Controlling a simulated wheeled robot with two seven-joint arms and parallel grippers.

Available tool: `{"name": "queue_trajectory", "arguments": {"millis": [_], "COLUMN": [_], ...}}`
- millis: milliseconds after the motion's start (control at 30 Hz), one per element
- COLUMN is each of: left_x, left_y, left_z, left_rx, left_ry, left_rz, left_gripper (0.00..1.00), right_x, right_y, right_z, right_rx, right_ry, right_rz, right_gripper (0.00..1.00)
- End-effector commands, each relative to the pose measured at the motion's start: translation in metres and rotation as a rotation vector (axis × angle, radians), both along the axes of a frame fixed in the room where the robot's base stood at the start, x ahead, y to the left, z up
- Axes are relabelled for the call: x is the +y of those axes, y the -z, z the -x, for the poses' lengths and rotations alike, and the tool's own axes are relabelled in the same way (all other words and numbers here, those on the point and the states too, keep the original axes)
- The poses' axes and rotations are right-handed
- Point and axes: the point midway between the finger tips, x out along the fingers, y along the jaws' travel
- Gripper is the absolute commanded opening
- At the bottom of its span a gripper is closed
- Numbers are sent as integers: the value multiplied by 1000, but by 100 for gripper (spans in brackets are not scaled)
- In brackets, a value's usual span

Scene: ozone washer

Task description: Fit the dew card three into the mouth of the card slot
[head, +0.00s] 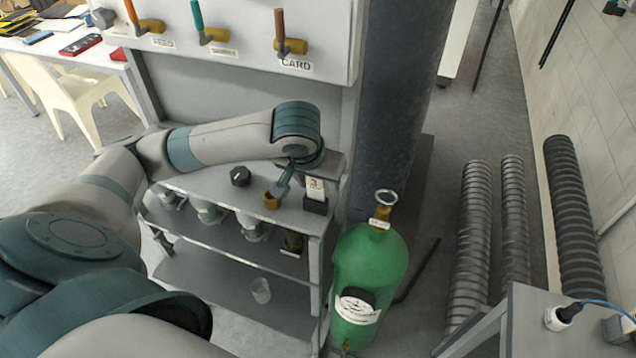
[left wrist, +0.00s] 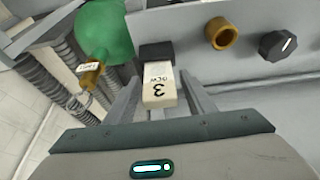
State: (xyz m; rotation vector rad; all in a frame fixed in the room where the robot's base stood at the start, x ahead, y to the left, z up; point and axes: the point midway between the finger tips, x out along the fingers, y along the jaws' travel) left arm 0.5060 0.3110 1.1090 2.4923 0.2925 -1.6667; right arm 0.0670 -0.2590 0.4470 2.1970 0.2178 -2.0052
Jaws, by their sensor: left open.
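The dew card three (left wrist: 158,90) is a pale block marked "DEW" and "3". It stands upright in a black base (left wrist: 157,52) at the right end of the grey shelf top; it also shows in the head view (head: 316,186). My left gripper (left wrist: 160,103) is open, with one finger on each side of the card in the left wrist view; contact is not clear. A label reading "CARD" (head: 296,64) sits under a brass fitting (head: 295,46) on the upright panel; I cannot make out a slot mouth there.
A brass cup (head: 271,201) and a black knob (head: 240,176) are on the shelf top. A green cylinder (head: 366,275) stands right of the shelf. The panel also carries other brass fittings with coloured handles. Ribbed pipes (head: 475,230) lie on the right.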

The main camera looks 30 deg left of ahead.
Motion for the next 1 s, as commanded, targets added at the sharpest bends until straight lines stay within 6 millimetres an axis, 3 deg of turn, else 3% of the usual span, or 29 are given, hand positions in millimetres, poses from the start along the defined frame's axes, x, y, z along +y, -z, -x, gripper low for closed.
{"name": "queue_trajectory", "arguments": {"millis": [500, 1000], "left_x": [-6, -7], "left_y": [-59, -69], "left_z": [22, 27], "left_rx": [-4, 0], "left_ry": [0, -1], "left_rz": [0, -1], "left_gripper": [50, 50], "right_x": [7, 3], "right_y": [12, 13], "right_z": [0, 0], "right_rx": [0, 0], "right_ry": [1, 1], "right_rz": [-7, -3], "right_gripper": [31, 31]}}
